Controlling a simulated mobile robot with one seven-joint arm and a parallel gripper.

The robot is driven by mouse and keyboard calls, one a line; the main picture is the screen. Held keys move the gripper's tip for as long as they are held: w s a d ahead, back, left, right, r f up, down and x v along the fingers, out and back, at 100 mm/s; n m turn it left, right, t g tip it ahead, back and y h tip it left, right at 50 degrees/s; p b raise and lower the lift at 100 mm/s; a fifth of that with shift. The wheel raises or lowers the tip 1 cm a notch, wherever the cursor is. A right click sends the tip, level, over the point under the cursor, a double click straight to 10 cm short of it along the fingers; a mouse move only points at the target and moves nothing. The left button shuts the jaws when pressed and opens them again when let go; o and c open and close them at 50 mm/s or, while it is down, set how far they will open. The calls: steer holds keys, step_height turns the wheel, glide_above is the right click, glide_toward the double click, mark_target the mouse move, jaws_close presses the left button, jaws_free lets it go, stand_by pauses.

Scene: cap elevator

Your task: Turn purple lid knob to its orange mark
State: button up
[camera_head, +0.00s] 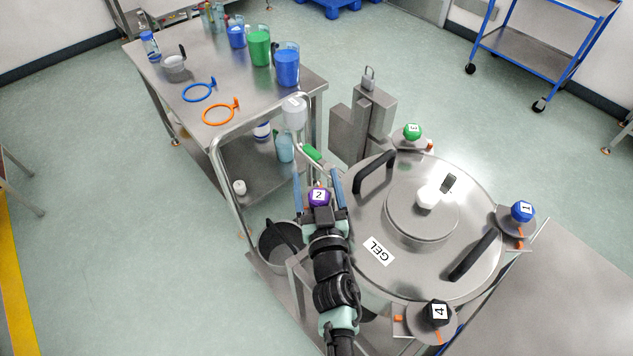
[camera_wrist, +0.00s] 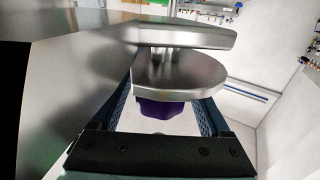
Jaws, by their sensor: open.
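The purple knob (camera_head: 319,197), labelled 2, is at the left rim of the large round metal lid (camera_head: 375,215). In the wrist view the purple knob (camera_wrist: 162,108) shows against a round metal plate (camera_wrist: 180,78), between my fingers. My gripper (camera_head: 317,176) is open, with one blue finger on each side of the knob. In the wrist view my gripper (camera_wrist: 163,92) shows gaps between the knob and both fingers. I cannot make out the orange mark of the purple knob in either view.
The lid also carries a green knob (camera_head: 412,131), a blue knob (camera_head: 522,211) and a black knob (camera_head: 438,312), with orange marks near them. Two black handles (camera_head: 376,171) (camera_head: 474,255) stand on it. A steel table (camera_head: 170,100) with cups is at upper left. A bucket (camera_head: 283,244) stands left of my gripper.

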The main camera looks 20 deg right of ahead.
jaws_close()
stand_by(0.4)
